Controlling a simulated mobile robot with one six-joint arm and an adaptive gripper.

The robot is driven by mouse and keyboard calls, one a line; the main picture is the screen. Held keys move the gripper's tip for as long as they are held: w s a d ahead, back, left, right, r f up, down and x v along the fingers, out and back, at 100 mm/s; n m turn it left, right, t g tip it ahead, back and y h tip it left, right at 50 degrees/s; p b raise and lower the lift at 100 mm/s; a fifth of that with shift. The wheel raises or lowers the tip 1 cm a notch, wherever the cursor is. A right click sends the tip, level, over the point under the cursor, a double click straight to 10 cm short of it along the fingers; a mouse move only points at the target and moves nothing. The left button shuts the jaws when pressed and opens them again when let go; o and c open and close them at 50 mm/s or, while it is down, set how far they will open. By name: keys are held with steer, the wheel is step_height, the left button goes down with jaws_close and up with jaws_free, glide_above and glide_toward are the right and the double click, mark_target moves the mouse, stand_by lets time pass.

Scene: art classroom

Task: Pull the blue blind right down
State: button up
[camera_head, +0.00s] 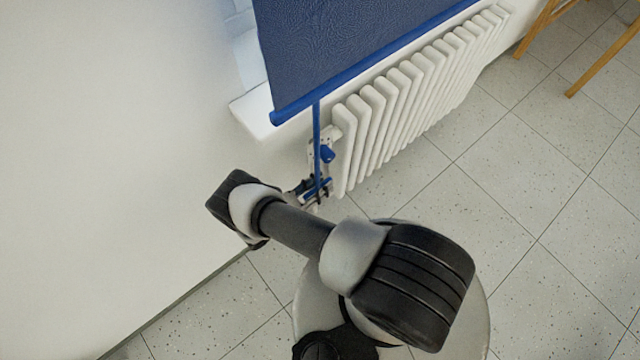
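The blue blind (345,42) hangs over the window at the top, with a blue bar (375,62) along its lower edge. The bar is near the level of the white sill and the radiator top. A straight blue pull strap (317,135) hangs from the bar's left part. My gripper (318,188) is at the strap's lower end, beside a short blue crosspiece there. The fingers are small and partly hidden, so I cannot tell whether they are shut on it.
A white ribbed radiator (410,105) stands under the blind, just right of my gripper. The white sill (252,112) juts out at the blind's left. A plain wall (110,170) fills the left. Wooden legs (570,50) stand at the top right. The tiled floor (540,190) at right is clear.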

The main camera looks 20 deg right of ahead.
steer(key=shift+a, duration=0.1)
steer(key=v, duration=1.1)
steer(key=shift+s+a, duration=0.2)
steer(key=shift+a, duration=0.15)
steer(key=shift+c, duration=0.4)
